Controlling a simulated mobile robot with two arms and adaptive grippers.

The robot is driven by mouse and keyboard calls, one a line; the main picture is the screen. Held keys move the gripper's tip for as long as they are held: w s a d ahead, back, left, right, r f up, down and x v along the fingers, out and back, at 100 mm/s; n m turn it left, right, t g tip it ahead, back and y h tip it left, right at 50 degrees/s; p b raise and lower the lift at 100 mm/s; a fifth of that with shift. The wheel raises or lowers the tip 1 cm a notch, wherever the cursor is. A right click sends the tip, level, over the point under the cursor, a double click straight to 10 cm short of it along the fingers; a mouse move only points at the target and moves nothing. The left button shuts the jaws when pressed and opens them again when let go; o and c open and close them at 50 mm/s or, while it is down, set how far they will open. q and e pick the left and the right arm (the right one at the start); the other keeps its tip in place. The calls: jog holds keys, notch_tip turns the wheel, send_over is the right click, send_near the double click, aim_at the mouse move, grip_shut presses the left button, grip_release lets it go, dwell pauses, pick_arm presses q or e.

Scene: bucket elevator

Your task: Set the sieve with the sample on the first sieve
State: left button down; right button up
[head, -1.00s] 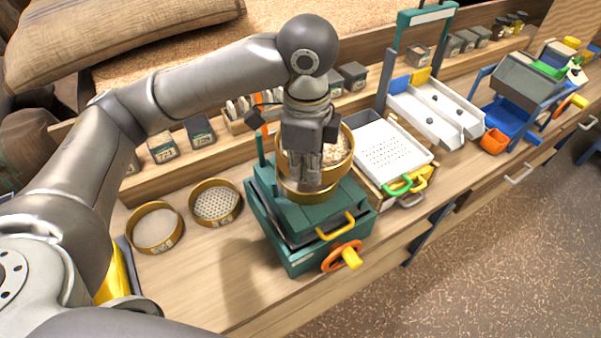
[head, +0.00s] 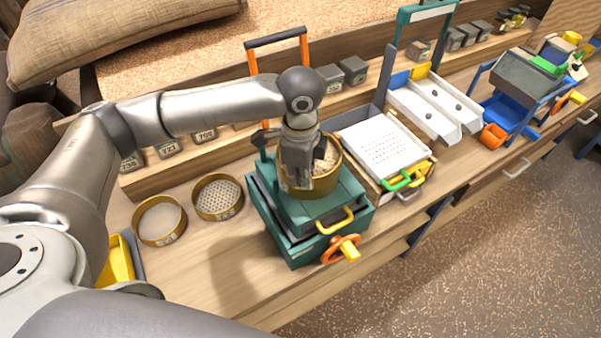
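The sieve with the sample (head: 332,172) is a brass ring with pale grains inside. It is over the green shaker machine (head: 318,212), at the place of the first sieve. The two rings line up and look like one tall brass stack; I cannot tell where one ends or whether they are fully seated. My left gripper (head: 296,184) points down at the near left part of the upper rim and appears shut on it. The gripper hides part of the rim and the grains. My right gripper is not in view.
Two other brass sieves, one fine-meshed (head: 160,221) and one with larger holes (head: 217,197), lie on the bench left of the machine. A white perforated tray (head: 384,146) stands close on its right. An orange handwheel (head: 341,250) sticks out in front.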

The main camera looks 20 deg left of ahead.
pick_arm(q)
jog(key=c, duration=1.6)
grip_release()
jog(key=shift+c, duration=0.2)
jog(key=shift+w+r, duration=0.1)
jog(key=shift+r, duration=0.3)
notch_tip(320, 180, up, 11)
jog(key=b, duration=0.2)
jog(key=shift+r+b, duration=0.15)
jog(key=shift+b, duration=0.2)
